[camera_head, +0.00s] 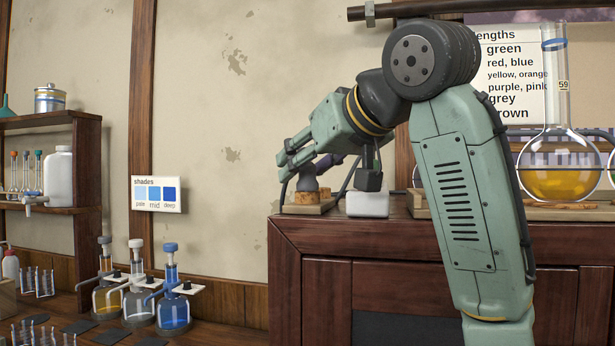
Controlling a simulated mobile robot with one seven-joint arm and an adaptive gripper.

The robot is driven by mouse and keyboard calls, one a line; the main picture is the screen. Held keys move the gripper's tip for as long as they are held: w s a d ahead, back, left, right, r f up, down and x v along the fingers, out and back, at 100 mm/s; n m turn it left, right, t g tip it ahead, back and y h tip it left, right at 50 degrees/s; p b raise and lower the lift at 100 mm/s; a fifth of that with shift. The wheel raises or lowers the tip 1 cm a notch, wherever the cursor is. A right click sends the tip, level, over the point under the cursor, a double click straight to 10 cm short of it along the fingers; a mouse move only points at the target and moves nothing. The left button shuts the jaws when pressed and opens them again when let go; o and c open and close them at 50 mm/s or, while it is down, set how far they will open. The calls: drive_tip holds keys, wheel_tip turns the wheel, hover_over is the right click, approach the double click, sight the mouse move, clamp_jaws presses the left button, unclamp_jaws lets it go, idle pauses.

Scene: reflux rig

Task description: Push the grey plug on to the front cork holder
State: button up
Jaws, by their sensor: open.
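The grey plug (308,179) is a small rounded piece at the left end of the cabinet top. It appears to sit on a cork holder (303,198) on a pale wooden board; whether it is seated fully I cannot tell. My gripper (284,163) points down and to the left just above the plug. Its fingers are apart, and the plug shows below and partly behind them. I see no object held between the fingers. The exact gap between fingers and plug is hard to tell.
A white block (367,204) stands just right of the plug on the dark wooden cabinet (310,237). A large flask of yellow liquid (558,180) stands on the right behind my arm.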

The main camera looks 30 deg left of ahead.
drive_tip(key=shift+d, duration=0.1)
drive_tip(key=v, duration=1.2)
